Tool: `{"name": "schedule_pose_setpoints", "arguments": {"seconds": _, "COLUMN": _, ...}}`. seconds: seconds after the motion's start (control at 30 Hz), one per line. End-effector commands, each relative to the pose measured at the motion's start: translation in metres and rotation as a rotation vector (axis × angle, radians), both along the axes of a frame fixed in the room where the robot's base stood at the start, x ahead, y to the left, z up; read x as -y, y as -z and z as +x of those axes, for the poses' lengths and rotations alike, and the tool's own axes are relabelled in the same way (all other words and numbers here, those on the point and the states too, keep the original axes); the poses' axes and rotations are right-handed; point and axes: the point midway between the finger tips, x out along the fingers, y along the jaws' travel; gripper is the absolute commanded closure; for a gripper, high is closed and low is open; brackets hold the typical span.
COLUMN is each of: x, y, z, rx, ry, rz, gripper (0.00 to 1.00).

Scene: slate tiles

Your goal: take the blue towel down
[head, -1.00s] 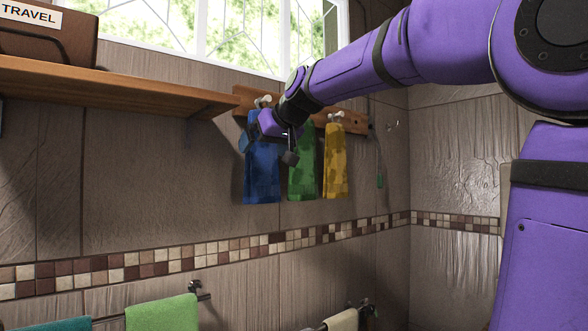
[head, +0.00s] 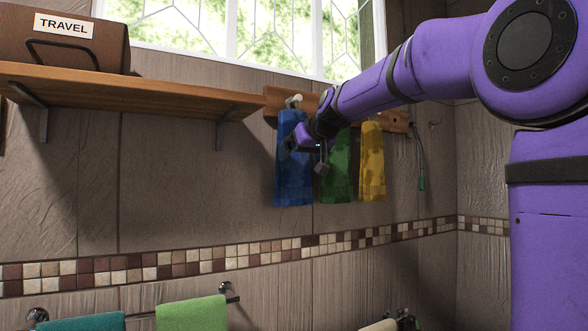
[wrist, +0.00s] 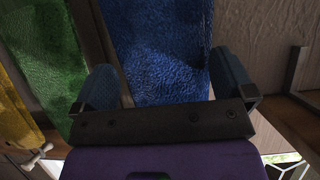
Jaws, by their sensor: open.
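The blue towel (head: 293,185) hangs from a white peg on the wooden rail, left of a green towel and a yellow towel. My gripper (head: 296,146) is in front of its upper half and hides part of it. In the wrist view the blue towel (wrist: 160,45) fills the space beyond and between the two spread fingers of my gripper (wrist: 165,82). The jaws are open and not closed on the cloth. I cannot tell how far the fingertips are from the cloth.
The green towel (head: 337,180) hangs close beside the blue one, with the yellow towel (head: 372,165) beyond it. A wooden shelf (head: 130,88) with a brown TRAVEL box (head: 90,48) juts out at left. Lower bars hold a teal towel (head: 80,324) and a light green towel (head: 192,314).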

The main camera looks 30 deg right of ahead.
Motion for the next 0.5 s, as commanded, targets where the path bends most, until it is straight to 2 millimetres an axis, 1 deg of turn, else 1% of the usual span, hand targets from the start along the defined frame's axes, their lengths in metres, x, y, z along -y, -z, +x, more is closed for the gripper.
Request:
{"name": "schedule_pose_setpoints", "arguments": {"seconds": 0.2, "x": -0.002, "y": 0.015, "z": 0.028, "rx": -0.002, "ry": -0.001, "rz": 0.0, "gripper": 0.0}}
{"name": "schedule_pose_setpoints", "arguments": {"seconds": 0.27, "x": -0.002, "y": 0.018, "z": 0.034, "rx": -0.003, "ry": -0.001, "rz": 0.0, "gripper": 0.0}}
{"name": "schedule_pose_setpoints", "arguments": {"seconds": 0.37, "x": -0.002, "y": 0.02, "z": 0.038, "rx": -0.002, "ry": -0.001, "rz": 0.0, "gripper": 0.0}}
{"name": "schedule_pose_setpoints", "arguments": {"seconds": 0.5, "x": -0.002, "y": 0.02, "z": 0.038, "rx": -0.001, "ry": -0.001, "rz": 0.0, "gripper": 0.0}}
